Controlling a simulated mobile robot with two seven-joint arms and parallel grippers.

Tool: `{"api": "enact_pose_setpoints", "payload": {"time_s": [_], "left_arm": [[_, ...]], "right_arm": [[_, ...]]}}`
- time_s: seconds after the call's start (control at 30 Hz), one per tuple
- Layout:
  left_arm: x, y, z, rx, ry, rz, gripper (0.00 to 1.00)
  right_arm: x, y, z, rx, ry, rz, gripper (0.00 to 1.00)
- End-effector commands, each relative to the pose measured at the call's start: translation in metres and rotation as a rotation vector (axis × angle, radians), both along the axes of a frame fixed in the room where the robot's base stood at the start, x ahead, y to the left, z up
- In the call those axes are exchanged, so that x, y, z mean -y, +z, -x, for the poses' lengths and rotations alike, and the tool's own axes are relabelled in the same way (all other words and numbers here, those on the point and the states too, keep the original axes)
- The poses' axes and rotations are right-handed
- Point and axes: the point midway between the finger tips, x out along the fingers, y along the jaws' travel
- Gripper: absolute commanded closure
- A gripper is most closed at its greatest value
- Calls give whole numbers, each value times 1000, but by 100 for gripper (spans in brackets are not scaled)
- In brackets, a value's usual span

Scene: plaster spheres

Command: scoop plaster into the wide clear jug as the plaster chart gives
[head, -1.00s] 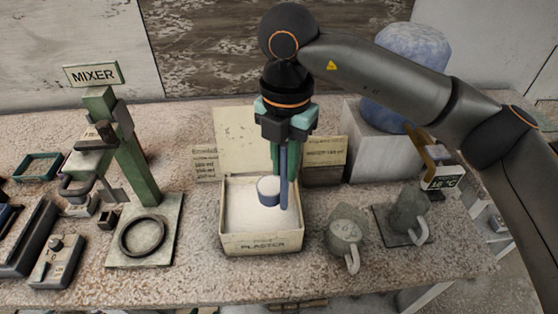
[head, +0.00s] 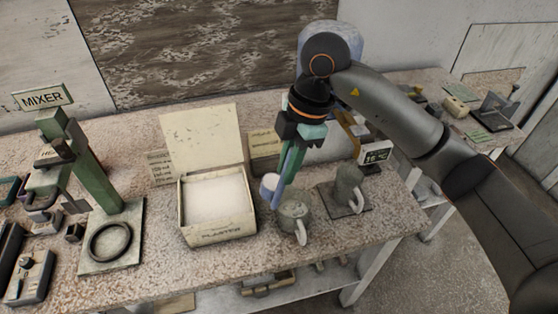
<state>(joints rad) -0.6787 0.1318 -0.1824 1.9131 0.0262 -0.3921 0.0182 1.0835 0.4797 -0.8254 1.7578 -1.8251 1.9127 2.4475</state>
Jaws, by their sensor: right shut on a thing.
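My right gripper (head: 302,132) is shut on the upright handle of a blue scoop (head: 269,188), whose cup looks filled with white to the top. The scoop hangs between the plaster box (head: 218,237) and a wide grey-green, see-through jug (head: 294,214); its cup overlaps the jug's left edge in view, and I cannot tell its height above it. The jug's pale handle points to the front. The open box holds white plaster. A small-print card (head: 160,167), possibly the chart, is partly hidden behind the box's lid. My left gripper is out of view.
A narrower jug (head: 349,187) stands on a dark plate (head: 325,199) near a display (head: 376,154) reading about 16 °C. A green mixer stand (head: 98,175) with a black ring (head: 110,242) is at left. Another card (head: 263,152) stands behind the box.

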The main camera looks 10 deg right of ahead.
Motion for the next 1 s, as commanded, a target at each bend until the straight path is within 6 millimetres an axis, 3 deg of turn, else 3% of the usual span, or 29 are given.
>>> {"api": "enact_pose_setpoints", "payload": {"time_s": [1.0], "left_arm": [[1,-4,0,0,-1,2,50]], "right_arm": [[53,-75,-2,-20,-2,-656,100]]}}
